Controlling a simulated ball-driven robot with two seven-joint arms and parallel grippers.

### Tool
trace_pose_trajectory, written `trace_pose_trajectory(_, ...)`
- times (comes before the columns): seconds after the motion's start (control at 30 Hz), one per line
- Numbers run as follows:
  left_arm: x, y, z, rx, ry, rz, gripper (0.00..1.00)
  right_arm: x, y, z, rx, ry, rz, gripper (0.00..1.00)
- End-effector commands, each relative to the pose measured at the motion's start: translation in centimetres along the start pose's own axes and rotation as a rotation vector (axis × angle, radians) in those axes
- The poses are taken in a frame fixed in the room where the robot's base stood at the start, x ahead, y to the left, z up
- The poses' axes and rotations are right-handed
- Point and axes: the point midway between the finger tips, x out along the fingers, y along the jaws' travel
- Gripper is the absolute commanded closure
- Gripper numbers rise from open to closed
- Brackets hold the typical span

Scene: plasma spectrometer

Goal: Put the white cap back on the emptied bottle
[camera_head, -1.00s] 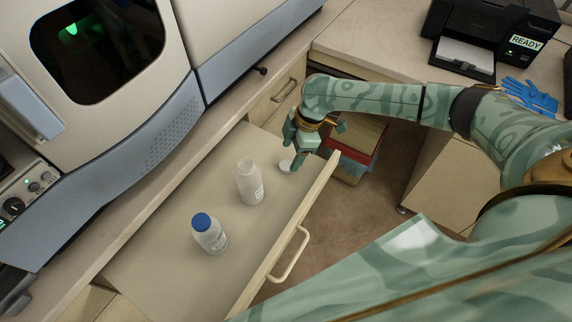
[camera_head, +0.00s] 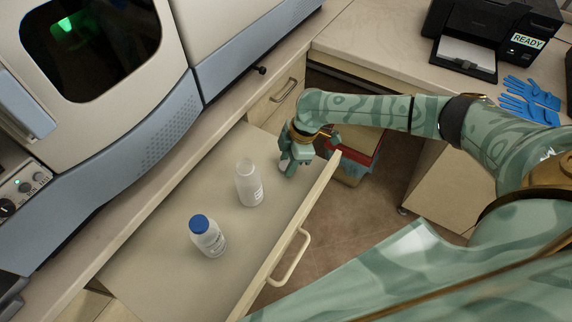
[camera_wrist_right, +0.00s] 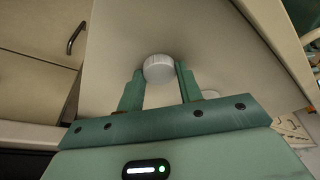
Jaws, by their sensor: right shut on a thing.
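The white cap (camera_wrist_right: 158,68) sits between the fingertips of my right gripper (camera_wrist_right: 157,78) in the right wrist view. My right gripper (camera_head: 288,170) is shut on it, low over the drawer's far right part; there the gripper hides the cap in the head view. The uncapped, translucent white bottle (camera_head: 249,184) stands upright in the drawer, left of the gripper and apart from it. My left gripper is not in view.
A bottle with a blue cap (camera_head: 207,237) stands nearer in the open drawer (camera_head: 160,262). The drawer's front wall (camera_head: 310,203) and handle are at right. The spectrometer (camera_head: 150,150) stands at left. A printer (camera_head: 495,35) and blue gloves (camera_head: 530,98) lie on the right counter.

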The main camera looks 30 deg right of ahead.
Motion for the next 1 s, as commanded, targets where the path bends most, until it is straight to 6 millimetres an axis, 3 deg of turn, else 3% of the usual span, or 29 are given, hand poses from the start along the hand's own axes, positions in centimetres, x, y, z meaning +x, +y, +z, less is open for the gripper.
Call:
trace_pose_trajectory(0.37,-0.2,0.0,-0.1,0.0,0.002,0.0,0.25,-0.4,0.0,-0.1,0.0,0.0,0.001,0.86)
trace_pose_trajectory(0.6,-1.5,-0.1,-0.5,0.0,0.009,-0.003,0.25,-3.3,0.1,-1.0,-0.001,0.002,0.004,0.85)
trace_pose_trajectory(0.87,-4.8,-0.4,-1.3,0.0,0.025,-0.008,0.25,-8.7,-4.6,-4.2,-0.006,0.002,0.003,0.85)
trace_pose_trajectory(1.0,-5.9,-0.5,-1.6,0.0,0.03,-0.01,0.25,-9.8,-8.1,-5.7,-0.005,0.002,-0.001,0.85)
